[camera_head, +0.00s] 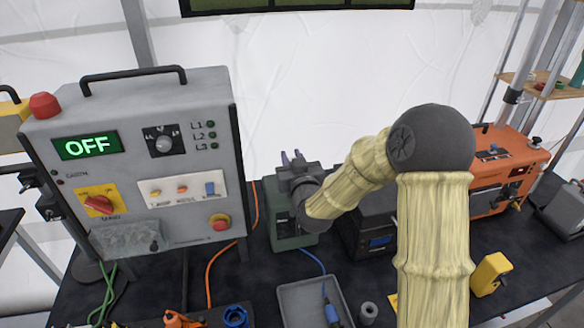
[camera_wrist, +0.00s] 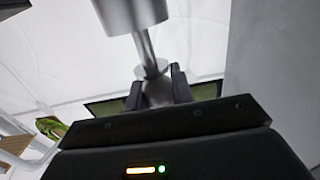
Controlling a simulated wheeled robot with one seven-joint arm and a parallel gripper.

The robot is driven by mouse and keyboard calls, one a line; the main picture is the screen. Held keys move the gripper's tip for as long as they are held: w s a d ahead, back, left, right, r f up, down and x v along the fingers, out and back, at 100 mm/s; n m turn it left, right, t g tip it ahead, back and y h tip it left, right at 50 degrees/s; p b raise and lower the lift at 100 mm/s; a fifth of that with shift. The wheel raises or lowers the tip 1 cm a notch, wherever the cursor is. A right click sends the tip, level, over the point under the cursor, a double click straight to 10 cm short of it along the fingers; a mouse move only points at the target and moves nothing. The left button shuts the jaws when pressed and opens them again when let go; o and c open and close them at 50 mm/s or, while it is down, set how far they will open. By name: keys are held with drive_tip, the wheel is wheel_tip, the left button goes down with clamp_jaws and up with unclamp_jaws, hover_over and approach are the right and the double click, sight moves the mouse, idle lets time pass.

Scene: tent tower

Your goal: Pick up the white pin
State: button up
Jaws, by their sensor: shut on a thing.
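A pale grey-white pin (camera_wrist: 146,50) shows in the wrist view, with a wide cylinder at its far end, a thin shaft, and a round collar near my fingers. My gripper (camera_wrist: 157,88) is shut on its near end, with one dark finger on each side. In the head view my gripper (camera_head: 292,157) is raised above the dark green box, right of the grey control panel. I cannot clearly make out the pin in that view. The end of the pin between the fingers is partly hidden.
The grey control panel (camera_head: 140,160) reads OFF and stands close on the left. A dark green box (camera_head: 288,235) is below my gripper. An orange machine (camera_head: 515,165) stands right. A grey tray (camera_head: 300,305), a grey ring (camera_head: 369,312) and a yellow block (camera_head: 490,273) are near the front.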

wheel_tip(320, 180, up, 7)
drive_tip(key=shift+b, duration=0.45)
idle(0.4)
